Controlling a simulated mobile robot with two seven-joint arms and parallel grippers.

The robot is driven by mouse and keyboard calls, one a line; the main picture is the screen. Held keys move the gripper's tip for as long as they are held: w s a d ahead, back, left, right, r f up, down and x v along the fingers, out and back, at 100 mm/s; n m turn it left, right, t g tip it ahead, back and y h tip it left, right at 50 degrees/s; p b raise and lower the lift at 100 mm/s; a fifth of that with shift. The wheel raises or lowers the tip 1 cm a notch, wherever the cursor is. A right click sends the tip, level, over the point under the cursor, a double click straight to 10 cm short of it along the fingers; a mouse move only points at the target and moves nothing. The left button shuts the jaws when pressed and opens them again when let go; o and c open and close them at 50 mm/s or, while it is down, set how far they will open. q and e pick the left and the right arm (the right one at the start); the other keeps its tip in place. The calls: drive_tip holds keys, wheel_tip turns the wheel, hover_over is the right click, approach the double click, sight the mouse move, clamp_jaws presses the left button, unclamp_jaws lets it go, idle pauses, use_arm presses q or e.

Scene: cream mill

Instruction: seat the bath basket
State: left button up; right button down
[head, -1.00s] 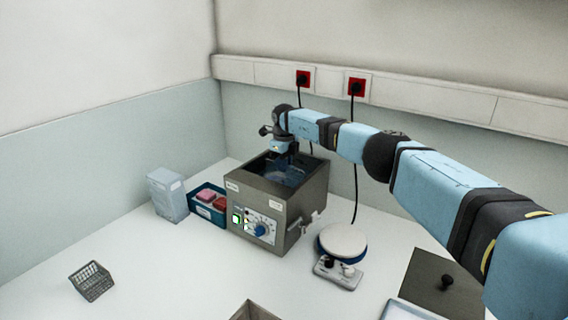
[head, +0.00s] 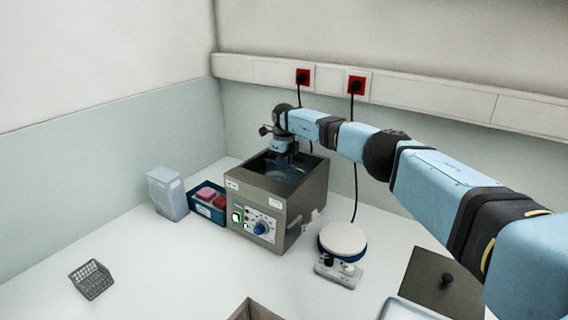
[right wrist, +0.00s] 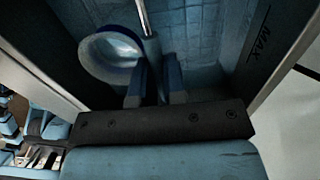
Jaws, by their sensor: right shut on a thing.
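A grey water bath (head: 272,204) stands at the back of the bench, its top open. My right gripper (head: 285,163) reaches down into it from above. In the right wrist view the fingers of my right gripper (right wrist: 156,82) are close together, shut on a thin pale rod (right wrist: 145,20) inside the bath. What hangs below the rod is dark and hard to make out. A round, pale-rimmed thing (right wrist: 110,55) lies beside the fingers. My left gripper is out of view.
Left of the bath are a teal tray (head: 203,209) with red and pink blocks and a pale box (head: 166,193). A round white-topped device (head: 343,240) stands to its right. A dark lid (head: 430,275) with a knob lies at front right. The left bench is mostly clear.

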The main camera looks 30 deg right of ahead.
drive_tip(key=shift+f, duration=0.25)
idle(0.4)
drive_tip(key=c, duration=0.6)
unclamp_jaws()
drive_tip(key=shift+r, duration=0.1)
drive_tip(key=shift+r+p, duration=0.8)
drive_tip(key=shift+r, duration=0.6)
drive_tip(key=shift+r, duration=0.1)
drive_tip(key=shift+r+p, duration=0.95)
drive_tip(key=shift+r, duration=0.45)
drive_tip(key=shift+r, duration=0.1)
